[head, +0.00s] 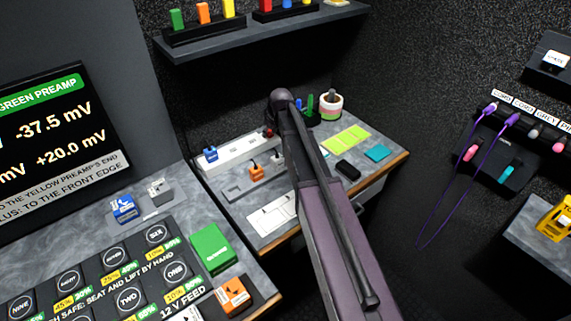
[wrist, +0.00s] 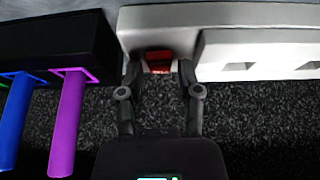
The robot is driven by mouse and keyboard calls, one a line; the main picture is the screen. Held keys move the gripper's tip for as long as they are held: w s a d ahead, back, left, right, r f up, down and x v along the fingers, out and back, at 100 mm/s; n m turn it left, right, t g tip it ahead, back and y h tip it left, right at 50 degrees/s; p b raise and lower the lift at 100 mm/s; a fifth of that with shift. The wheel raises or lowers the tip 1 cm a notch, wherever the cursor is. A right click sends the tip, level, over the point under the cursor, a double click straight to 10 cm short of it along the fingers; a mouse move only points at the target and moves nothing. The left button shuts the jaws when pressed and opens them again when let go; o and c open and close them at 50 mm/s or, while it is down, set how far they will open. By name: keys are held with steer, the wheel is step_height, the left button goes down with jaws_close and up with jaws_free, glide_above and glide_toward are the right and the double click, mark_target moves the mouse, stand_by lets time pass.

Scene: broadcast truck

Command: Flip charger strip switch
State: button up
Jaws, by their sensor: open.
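The charger strip (head: 235,152) is a long white bar at the back of the desk in the head view. Its red switch (head: 268,132) is at its right end, close beside my arm. In the wrist view the pale strip (wrist: 220,17) runs across the top, and the red switch (wrist: 158,58) sits in a recess in it. My gripper (wrist: 158,72) is open, with one fingertip on each side of the switch. I cannot tell whether the fingertips touch the switch or the strip. In the head view my arm hides the gripper.
A black holder (wrist: 55,40) with blue and purple sticks stands close left of the strip in the wrist view. In the head view, a blue plug (head: 210,153) is on the strip, an orange block (head: 256,170) lies in front, and a shelf (head: 260,38) hangs above.

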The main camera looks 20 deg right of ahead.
steer(key=shift+p+v, duration=5.75)
steer(key=shift+v, duration=0.8)
steer(key=s+a+f+m+g+h, duration=0.1)
steer(key=s+a+m+g, duration=0.2)
steer(key=s, duration=2)
steer(key=shift+f+m+g+h, duration=0.3)
steer(key=shift+m+g, duration=0.1)
steer(key=shift+m, duration=0.1)
steer(key=shift+s+a, duration=0.15)
steer(key=shift+s, duration=0.95)
